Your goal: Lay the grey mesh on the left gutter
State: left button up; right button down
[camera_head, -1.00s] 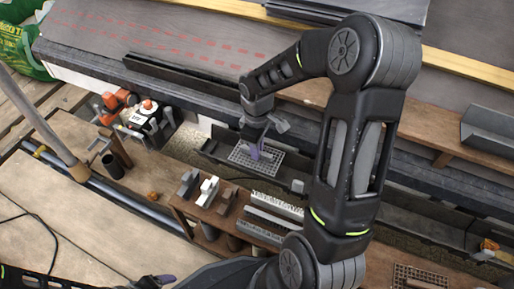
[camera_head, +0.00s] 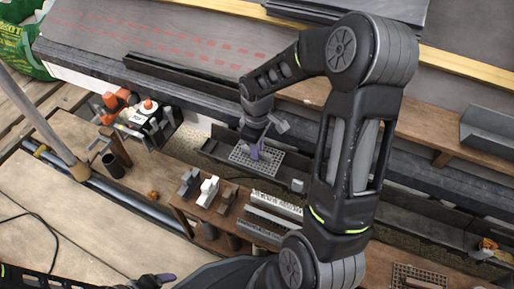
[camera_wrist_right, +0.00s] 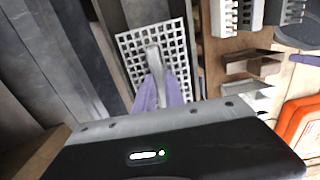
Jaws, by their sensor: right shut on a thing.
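The grey mesh (camera_head: 268,164) is a small square grid, and it also shows in the right wrist view (camera_wrist_right: 132,45). My right gripper (camera_head: 255,152) has purple fingers and is shut on a grey upright piece at the middle of the mesh, seen in the right wrist view (camera_wrist_right: 157,72). The left gutter (camera_head: 212,149) is a dark channel below the roof edge. The mesh is at this channel and overlaps it in the head view; I cannot tell whether it touches it.
A wooden bench holds several small blocks (camera_head: 208,190) and pale ribbed strips (camera_head: 270,212) in front of the mesh. Another mesh (camera_head: 420,275) lies at the lower right. An orange and white tool (camera_head: 148,115) stands left of the gutter. My right arm hides part of the middle.

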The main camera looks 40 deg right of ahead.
jog(key=c, duration=1.3)
grip_release()
jog(key=shift+c, duration=0.2)
jog(key=shift+o, duration=0.4)
jog(key=o, duration=0.3)
notch_tip(320, 180, up, 6)
jog(key=p, duration=0.5)
jog(key=shift+r+p, duration=0.2)
jog(key=shift+p, duration=0.1)
pick_arm(q)
notch_tip(320, 180, up, 8)
jog(key=s+p, duration=0.1)
jog(key=p, duration=0.1)
jog(key=shift+s+d, duration=0.4)
pick_arm(e)
jog(key=shift+r, duration=1.3)
